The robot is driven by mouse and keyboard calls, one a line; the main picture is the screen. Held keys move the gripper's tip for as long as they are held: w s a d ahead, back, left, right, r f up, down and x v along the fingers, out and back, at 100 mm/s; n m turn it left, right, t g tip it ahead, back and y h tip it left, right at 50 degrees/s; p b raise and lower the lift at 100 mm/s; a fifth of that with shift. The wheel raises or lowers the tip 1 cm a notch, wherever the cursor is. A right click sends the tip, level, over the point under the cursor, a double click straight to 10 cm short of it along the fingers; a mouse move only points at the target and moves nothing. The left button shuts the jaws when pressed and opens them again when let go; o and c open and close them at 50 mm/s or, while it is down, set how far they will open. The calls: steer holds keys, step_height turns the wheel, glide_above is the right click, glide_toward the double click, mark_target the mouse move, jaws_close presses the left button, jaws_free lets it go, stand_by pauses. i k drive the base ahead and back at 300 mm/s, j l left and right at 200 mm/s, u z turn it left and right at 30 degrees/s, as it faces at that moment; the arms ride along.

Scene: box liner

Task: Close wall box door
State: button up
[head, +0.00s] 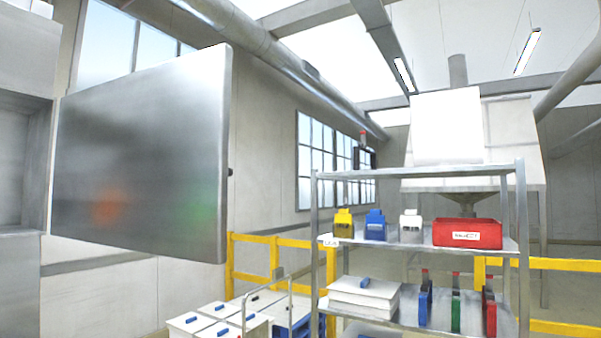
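The wall box (12,235) is a grey metal cabinet at the left edge of the head view. Its door (140,155) is a large shiny grey panel that stands open, swung out from the box toward the right. The hinge side appears to be at the door's left edge, next to the box. A small dark knob or latch (230,172) sits on the door's right edge. A recess (22,160) of the box shows left of the door. My gripper is not in this view.
A metal shelf rack (418,172) stands at the right with small coloured holders and a red bin (467,233). Yellow railings (275,257) run behind it. White boxes (195,322) lie low in the centre left. The space between door and rack looks open.

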mark_target(141, 163)
steer(key=i+l+z, duration=0.2)
steer(key=z, duration=0.15)
steer(key=i+l+z, duration=0.15)
steer(key=z, duration=0.15)
steer(key=i+u, duration=0.25)
steer(key=i+l+u, duration=0.25)
steer(key=i, duration=0.15)
steer(key=i+u, duration=0.15)
steer(key=u, duration=0.3)
steer(key=i+u, duration=0.15)
steer(key=u, duration=0.35)
steer(key=i+u, duration=0.2)
steer(key=u, duration=0.25)
steer(key=i+l+u, duration=0.15)
steer(key=u, duration=0.3)
steer(key=i+u, duration=0.2)
steer(key=u, duration=0.25)
steer(key=i+l+u, duration=0.15)
steer(key=u, duration=0.3)
steer(key=i+l+u, duration=0.2)
steer(key=u, duration=0.3)
steer(key=i+l+u, duration=0.15)
steer(key=u, duration=0.3)
steer(key=k+l+u, duration=0.1)
steer(key=k+l, duration=0.1)
steer(key=k, duration=0.1)
